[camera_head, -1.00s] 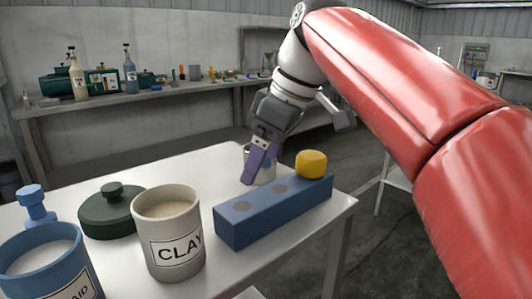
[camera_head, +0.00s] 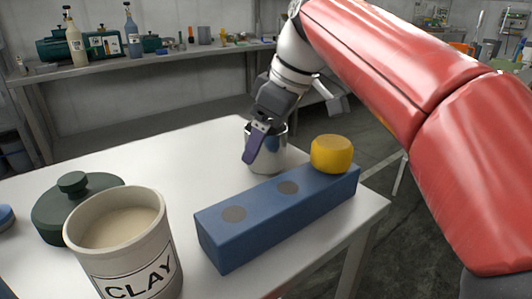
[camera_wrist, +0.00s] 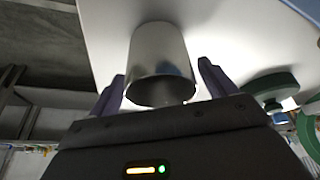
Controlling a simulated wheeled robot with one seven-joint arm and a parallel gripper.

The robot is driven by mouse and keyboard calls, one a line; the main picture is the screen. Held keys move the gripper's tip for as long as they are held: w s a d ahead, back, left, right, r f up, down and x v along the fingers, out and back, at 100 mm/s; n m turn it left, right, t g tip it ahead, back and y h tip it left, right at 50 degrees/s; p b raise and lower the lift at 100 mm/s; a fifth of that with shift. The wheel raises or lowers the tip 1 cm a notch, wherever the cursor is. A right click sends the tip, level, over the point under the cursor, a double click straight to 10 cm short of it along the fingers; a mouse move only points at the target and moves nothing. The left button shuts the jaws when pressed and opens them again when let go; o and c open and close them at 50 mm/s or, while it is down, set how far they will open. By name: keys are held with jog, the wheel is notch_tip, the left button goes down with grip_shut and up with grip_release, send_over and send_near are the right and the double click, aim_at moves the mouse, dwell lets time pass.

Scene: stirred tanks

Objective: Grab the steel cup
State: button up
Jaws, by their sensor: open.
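The steel cup (camera_head: 271,155) stands upright on the white table, behind the blue block. In the head view my gripper (camera_head: 255,148) is at the cup, with a purple finger in front of its left side and hiding part of it. In the wrist view the cup (camera_wrist: 160,62) lies between the two purple fingers of my gripper (camera_wrist: 162,84), one on each side. Gaps show between the fingers and the cup wall. My gripper is open.
A blue block (camera_head: 270,222) with a yellow knob (camera_head: 331,154) lies in front of the cup. A clay pot (camera_head: 125,245) and a dark green lid (camera_head: 60,215) are at the left. White table (camera_head: 190,165) is bare left of the cup.

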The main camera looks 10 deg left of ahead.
jog(key=shift+a+f, duration=0.2)
jog(key=shift+f, duration=0.35)
jog(key=c, duration=1.1)
jog(key=shift+r, duration=0.15)
